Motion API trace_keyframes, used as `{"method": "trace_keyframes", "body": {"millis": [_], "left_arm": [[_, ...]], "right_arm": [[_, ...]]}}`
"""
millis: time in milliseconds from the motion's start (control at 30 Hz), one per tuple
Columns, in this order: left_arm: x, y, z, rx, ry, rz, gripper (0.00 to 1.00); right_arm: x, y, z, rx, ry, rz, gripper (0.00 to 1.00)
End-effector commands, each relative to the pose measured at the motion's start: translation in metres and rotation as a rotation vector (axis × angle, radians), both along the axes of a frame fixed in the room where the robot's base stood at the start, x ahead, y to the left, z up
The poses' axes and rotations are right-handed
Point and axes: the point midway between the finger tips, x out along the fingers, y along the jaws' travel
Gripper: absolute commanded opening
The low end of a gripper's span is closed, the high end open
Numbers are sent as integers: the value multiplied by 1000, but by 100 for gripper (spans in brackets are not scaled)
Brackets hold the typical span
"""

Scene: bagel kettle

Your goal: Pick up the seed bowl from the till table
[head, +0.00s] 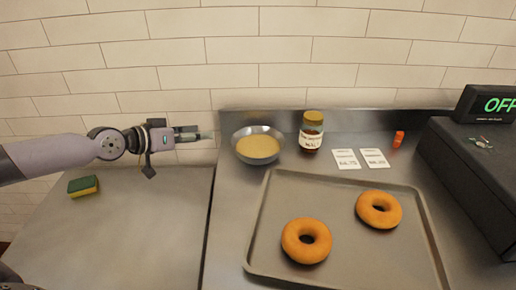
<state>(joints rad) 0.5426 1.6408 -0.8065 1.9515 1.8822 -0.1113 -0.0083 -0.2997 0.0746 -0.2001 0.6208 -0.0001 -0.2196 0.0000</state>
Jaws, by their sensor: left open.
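The seed bowl (258,158) is a metal bowl filled with pale tan seeds. It stands at the back left of the steel till table (228,215), near the wall. My left gripper (208,135) is open and empty, just left of the bowl and pointing right toward it. Its fingertips appear apart from the bowl's rim. My right gripper is not in the head view.
A jar (312,133) with a yellow lid stands just right of the bowl. A tray (345,215) with two bagels lies in front. Two price cards (346,159), a small orange object (399,138) and a dark till (475,165) are right. A sponge (83,186) lies left.

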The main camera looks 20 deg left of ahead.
Motion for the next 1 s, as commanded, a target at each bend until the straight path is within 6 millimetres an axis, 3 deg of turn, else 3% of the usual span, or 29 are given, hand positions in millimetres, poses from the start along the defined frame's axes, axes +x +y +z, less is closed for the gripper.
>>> {"method": "trace_keyframes", "body": {"millis": [33,167,800,1000], "left_arm": [[3,-2,3,-3,2,-1,48],[9,-5,-1,-5,2,1,48],[86,-36,-35,-5,-2,2,48],[96,-41,-40,-4,0,1,48]], "right_arm": [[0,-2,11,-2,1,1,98],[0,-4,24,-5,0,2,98],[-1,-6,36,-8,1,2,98],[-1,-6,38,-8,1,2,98]]}}
